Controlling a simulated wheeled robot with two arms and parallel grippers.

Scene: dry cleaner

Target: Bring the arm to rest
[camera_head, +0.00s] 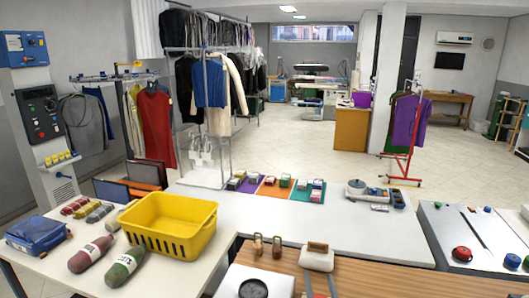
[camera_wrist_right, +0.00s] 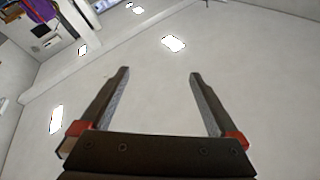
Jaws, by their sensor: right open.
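My right gripper (camera_head: 320,279) shows at the bottom edge of the head view, in front of the wooden counter. Its two dark fingers point up and stand apart, with red at their bases. In the right wrist view the same gripper (camera_wrist_right: 159,74) is open, with nothing between its fingers and only pale ceiling beyond them. My left gripper is not in view.
A wooden counter (camera_head: 390,270) bears a white block with a wooden handle (camera_head: 317,257) close behind the gripper. A yellow basket (camera_head: 170,222) and rolled bundles lie on the left table. Open floor (camera_head: 300,140) lies beyond the tables.

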